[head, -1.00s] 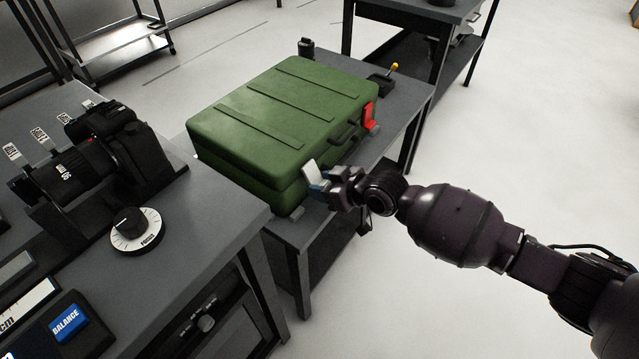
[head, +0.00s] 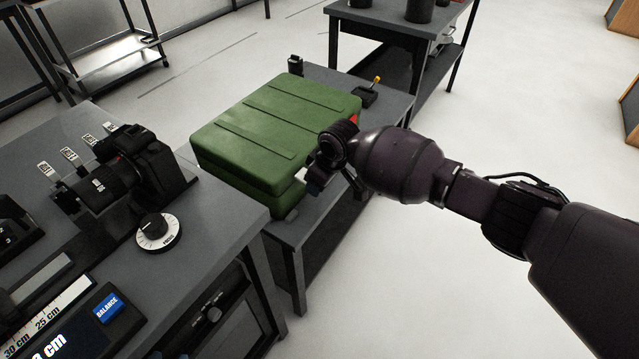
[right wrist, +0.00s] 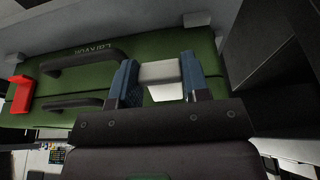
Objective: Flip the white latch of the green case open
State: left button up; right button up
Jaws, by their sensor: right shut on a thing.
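The green case (head: 275,125) stands closed on a small grey table. In the right wrist view the case front (right wrist: 90,75) shows with dark handles. My right gripper (head: 314,182) is at the near front corner of the case. In the right wrist view its blue fingers (right wrist: 160,82) are shut on the white latch (right wrist: 160,71), one on each side of it. My left gripper is not in view.
A grey bench (head: 215,225) with a camera (head: 125,170), a focus dial (head: 158,232) and a blue balance button (head: 109,307) is at the left. Another table (head: 385,22) stands behind the case. The floor at the right is clear.

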jog(key=shift+r+h, duration=0.1)
jog(key=shift+h, duration=0.2)
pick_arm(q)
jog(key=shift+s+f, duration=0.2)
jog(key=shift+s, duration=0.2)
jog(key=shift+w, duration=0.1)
pick_arm(e)
jog(key=o, duration=0.7)
jog(key=shift+o, duration=1.1)
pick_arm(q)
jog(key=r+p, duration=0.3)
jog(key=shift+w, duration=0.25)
pick_arm(e)
jog(key=v, duration=1.1)
